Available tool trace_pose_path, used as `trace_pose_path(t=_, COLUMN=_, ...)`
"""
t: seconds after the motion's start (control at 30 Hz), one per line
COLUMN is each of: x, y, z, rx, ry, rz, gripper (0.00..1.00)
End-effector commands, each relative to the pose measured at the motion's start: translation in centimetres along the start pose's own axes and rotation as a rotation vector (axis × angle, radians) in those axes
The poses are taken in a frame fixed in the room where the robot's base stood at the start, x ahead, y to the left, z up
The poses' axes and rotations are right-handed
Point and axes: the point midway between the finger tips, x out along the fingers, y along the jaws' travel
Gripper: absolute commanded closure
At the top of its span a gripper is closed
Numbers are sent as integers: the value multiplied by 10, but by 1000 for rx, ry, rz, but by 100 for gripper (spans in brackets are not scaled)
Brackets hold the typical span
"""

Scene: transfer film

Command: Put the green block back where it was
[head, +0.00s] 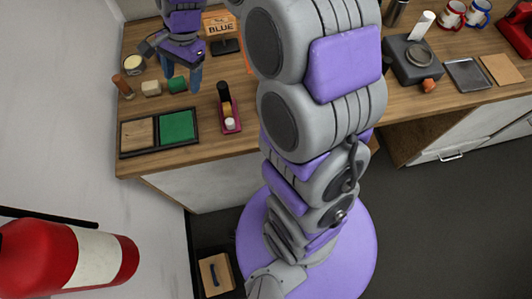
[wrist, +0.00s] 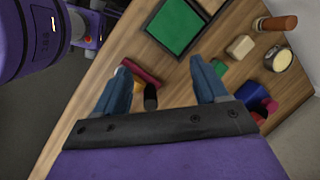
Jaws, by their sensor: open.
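The small green block (head: 177,86) lies on the wooden counter, right of a cream block (head: 151,88). In the wrist view the green block (wrist: 218,68) is partly hidden behind my right-hand finger, outside the gap between the fingers. My gripper (head: 182,76) is open and empty, with blue fingertips pointing down close to the green block in the head view. It also shows in the wrist view (wrist: 160,67). I cannot tell its exact height. A dark-framed tray (head: 158,152) with a tan left half and a green right half (head: 178,126) lies at the near counter edge.
A red holder (head: 231,129) with small bottles stands right of the tray. A brown cylinder (head: 122,85) and a round tin (head: 133,64) are at the left. A red extinguisher (head: 70,256) is at the lower left.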

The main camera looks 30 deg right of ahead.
Motion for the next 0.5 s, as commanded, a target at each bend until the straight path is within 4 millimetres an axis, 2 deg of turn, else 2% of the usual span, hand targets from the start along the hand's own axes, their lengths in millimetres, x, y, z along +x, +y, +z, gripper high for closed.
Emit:
trace_pose_path(t=0.03, x=-4, y=14, z=15, rx=-71, ry=9, rz=18, gripper=28)
trace_pose_path(t=0.2, x=-14, y=62, z=51, rx=-314, ry=35, rz=86, gripper=28)
trace_pose_path(t=0.37, x=-22, y=115, z=73, rx=-526, ry=46, rz=152, gripper=28)
trace_pose_path(t=0.5, x=-26, y=166, z=86, rx=-701, ry=44, rz=212, gripper=28)
